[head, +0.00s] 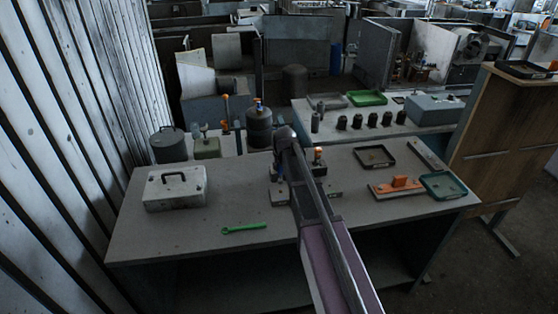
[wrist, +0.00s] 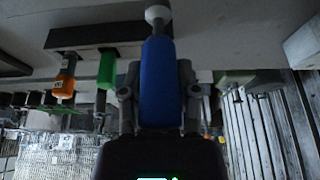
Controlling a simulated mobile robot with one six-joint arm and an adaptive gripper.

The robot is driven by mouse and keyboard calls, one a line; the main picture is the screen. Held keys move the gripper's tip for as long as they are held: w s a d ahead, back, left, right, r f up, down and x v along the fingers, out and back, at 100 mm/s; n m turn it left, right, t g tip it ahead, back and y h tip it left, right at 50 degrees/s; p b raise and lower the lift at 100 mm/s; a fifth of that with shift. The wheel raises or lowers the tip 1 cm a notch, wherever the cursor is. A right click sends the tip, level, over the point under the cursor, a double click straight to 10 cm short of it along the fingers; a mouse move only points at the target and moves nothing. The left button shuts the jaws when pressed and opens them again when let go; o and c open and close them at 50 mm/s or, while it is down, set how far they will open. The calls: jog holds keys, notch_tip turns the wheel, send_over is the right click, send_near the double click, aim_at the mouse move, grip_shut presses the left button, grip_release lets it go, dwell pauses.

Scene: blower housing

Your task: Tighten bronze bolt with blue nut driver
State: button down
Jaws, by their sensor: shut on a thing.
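In the wrist view, my gripper (wrist: 157,92) is shut on the blue nut driver (wrist: 163,82), with a finger on each side of its handle. The driver's pale, rounded end (wrist: 157,14) points to the top of the picture, toward a grey surface. I cannot tell whether it touches anything there. In the head view, my arm hides the gripper and most of the driver. I cannot make out the bronze bolt in either view.
A green wrench (head: 243,228) lies on the near table (head: 170,232). A grey case (head: 175,189) stands at the left. An orange-handled tool (head: 318,156) stands beside my arm. Trays, including a teal one (head: 443,185), lie at the right. The front left tabletop is clear.

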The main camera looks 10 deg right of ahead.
aim_at(280, 173)
jog(key=shift+r+p, duration=1.4)
jog(key=shift+r, duration=0.05)
jog(key=shift+f, duration=0.25)
jog(key=shift+f+b, duration=2.7)
jog(key=shift+b, duration=0.25)
jog(key=shift+f+b, duration=0.35)
